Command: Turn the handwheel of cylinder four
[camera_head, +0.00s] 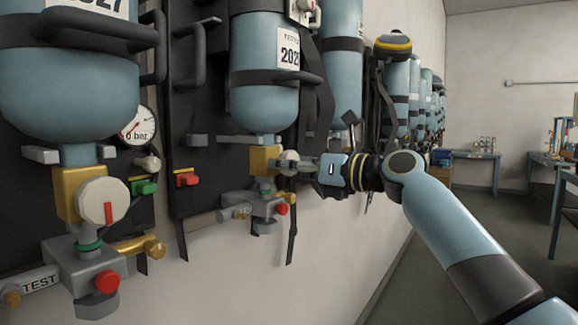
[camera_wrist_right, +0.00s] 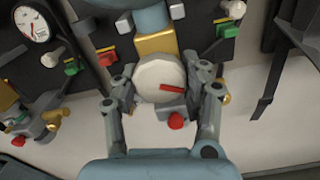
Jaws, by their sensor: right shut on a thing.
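Several blue cylinders hang upside down in a row on the wall; I cannot read which one is cylinder four. My right gripper (camera_head: 291,164) is at the valve under the second visible cylinder (camera_head: 264,85). In the right wrist view its two fingers (camera_wrist_right: 165,85) are shut on a round white handwheel (camera_wrist_right: 153,74), one on each side. In the head view the fingers partly hide this wheel. My left gripper is not in view.
A nearer cylinder (camera_head: 68,90) stands at the left with its own white handwheel (camera_head: 104,201) and a gauge (camera_head: 138,126). Black straps hang near my right gripper. Tables (camera_head: 472,158) stand at the far right, with open floor before them.

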